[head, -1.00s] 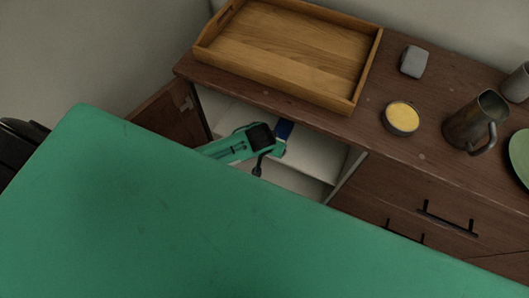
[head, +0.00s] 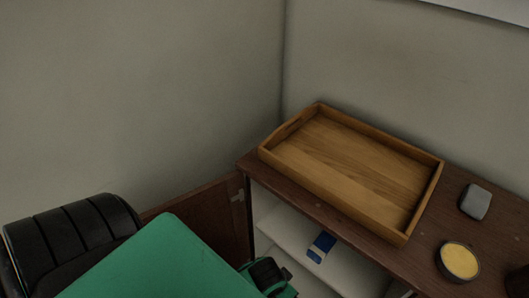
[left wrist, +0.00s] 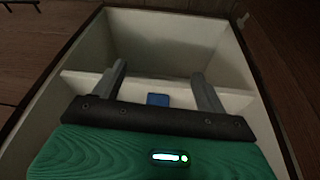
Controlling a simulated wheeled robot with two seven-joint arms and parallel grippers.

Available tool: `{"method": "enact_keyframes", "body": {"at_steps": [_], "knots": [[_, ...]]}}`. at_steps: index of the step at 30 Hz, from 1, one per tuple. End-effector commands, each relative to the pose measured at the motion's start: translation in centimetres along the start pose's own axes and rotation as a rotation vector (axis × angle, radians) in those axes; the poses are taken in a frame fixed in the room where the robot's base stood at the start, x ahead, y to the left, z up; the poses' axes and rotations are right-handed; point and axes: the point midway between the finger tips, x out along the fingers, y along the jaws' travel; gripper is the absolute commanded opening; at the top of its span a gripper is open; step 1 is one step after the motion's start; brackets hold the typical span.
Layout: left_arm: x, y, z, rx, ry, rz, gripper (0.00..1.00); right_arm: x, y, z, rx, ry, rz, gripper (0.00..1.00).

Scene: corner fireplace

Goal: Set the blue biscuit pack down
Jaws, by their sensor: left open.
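The blue biscuit pack (head: 321,247) lies on the white shelf (head: 283,228) inside the open cabinet, near its front edge. It has a pale patch at one end. In the left wrist view the pack (left wrist: 158,100) shows small, between and beyond my fingers. My left gripper (left wrist: 162,80) is open and empty, its two grey fingers apart and clear of the pack. In the head view only my green left wrist shows, low and left of the pack; the fingers are not clear there. My right gripper is out of view.
A wooden tray (head: 427,203) stands on the cabinet top (head: 341,215), with a grey block (head: 475,201) and a yellow-topped round tin (head: 459,260) to its right. The open cabinet door (head: 208,213) stands left of the opening. A black ridged object (head: 70,235) is at lower left.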

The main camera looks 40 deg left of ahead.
Motion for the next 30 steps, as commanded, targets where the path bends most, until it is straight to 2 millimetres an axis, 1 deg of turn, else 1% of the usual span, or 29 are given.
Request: {"method": "enact_keyframes", "body": {"at_steps": [1,4,6,9,23,26,29,30], "knots": [[-0.5,-0.4,1.5,-0.003,-0.017,0.001,0.74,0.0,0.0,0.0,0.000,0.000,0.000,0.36],[-1.2,-1.4,3.5,0.013,-0.041,-0.008,0.74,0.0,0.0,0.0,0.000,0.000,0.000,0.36],[-1.6,-1.9,4.5,0.022,-0.053,-0.013,0.74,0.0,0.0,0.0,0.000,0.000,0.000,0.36],[-1.8,-2.3,5.1,0.030,-0.061,-0.018,0.74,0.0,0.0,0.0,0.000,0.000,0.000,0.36],[-1.8,-2.4,5.1,0.032,-0.062,-0.019,0.74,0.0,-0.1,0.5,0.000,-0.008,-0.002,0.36],[-1.8,-2.4,5.1,0.033,-0.063,-0.018,0.74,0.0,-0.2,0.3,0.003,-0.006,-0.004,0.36],[-1.1,-2.4,5.3,0.033,-0.070,-0.019,0.74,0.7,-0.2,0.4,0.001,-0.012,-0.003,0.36],[-0.5,-2.4,5.5,0.034,-0.074,-0.020,0.74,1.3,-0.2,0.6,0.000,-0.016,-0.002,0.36]]}}
